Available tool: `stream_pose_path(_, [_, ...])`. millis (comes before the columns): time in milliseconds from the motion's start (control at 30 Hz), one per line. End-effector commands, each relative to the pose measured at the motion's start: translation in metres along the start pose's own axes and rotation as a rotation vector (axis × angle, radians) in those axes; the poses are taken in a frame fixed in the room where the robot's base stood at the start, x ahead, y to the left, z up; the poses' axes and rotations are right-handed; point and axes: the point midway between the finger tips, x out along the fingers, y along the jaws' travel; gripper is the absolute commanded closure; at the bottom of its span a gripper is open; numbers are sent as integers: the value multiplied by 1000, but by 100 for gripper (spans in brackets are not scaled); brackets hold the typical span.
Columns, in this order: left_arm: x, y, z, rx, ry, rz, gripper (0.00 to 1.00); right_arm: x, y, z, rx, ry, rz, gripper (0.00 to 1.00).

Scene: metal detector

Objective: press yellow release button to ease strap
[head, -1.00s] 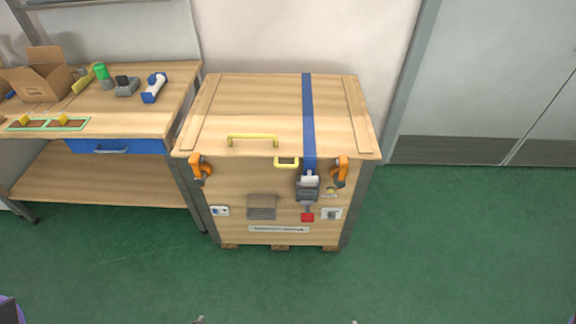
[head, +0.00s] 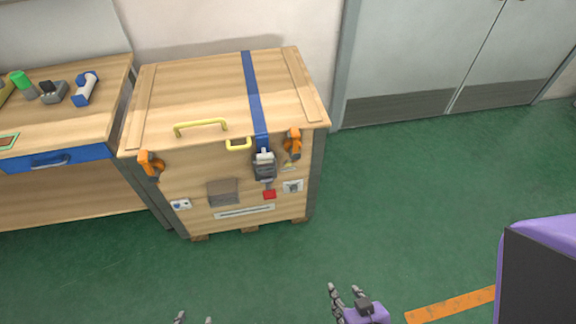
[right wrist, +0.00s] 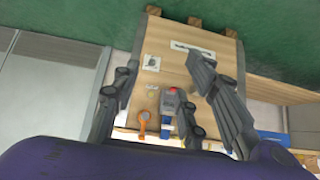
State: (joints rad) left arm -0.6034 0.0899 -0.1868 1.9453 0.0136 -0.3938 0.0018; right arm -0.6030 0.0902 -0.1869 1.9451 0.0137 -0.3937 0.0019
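A blue strap (head: 255,102) runs over a wooden crate (head: 195,88) and down its front to a grey buckle (head: 264,168). A red tab (head: 269,195) hangs below it. A small yellowish patch (head: 289,167) is right of the buckle; I cannot tell whether it is the release button. The right wrist view shows the buckle (right wrist: 169,102) and red tab (right wrist: 171,91) upside down, beyond my fingers. My right gripper (head: 347,291) is open and empty, in front of and right of the crate. My left gripper (head: 194,320) shows only fingertips, spread apart, at the bottom edge.
Orange clamps (head: 293,143) (head: 150,164) and a yellow handle (head: 201,127) are on the crate. A workbench (head: 72,120) with tools stands close on its left. Grey doors (head: 420,50) are behind right. The green floor (head: 410,190) before them is clear.

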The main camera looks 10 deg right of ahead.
Motion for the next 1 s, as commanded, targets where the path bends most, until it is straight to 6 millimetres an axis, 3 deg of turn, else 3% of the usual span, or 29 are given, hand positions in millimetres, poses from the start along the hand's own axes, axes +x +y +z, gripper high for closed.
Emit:
stream_pose_path(200, [0, 0, 0, 0, 0, 0, 60, 0, 0, 0, 0, 0, 0, 63])
stream_pose_path(500, [0, 0, 0, 0, 0, 0, 60, 0, 0, 0, 0, 0, 0, 100])
stream_pose_path(1000, [0, 0, 0, 0, 0, 0, 60, 0, 0, 0, 0, 0, 0, 100])
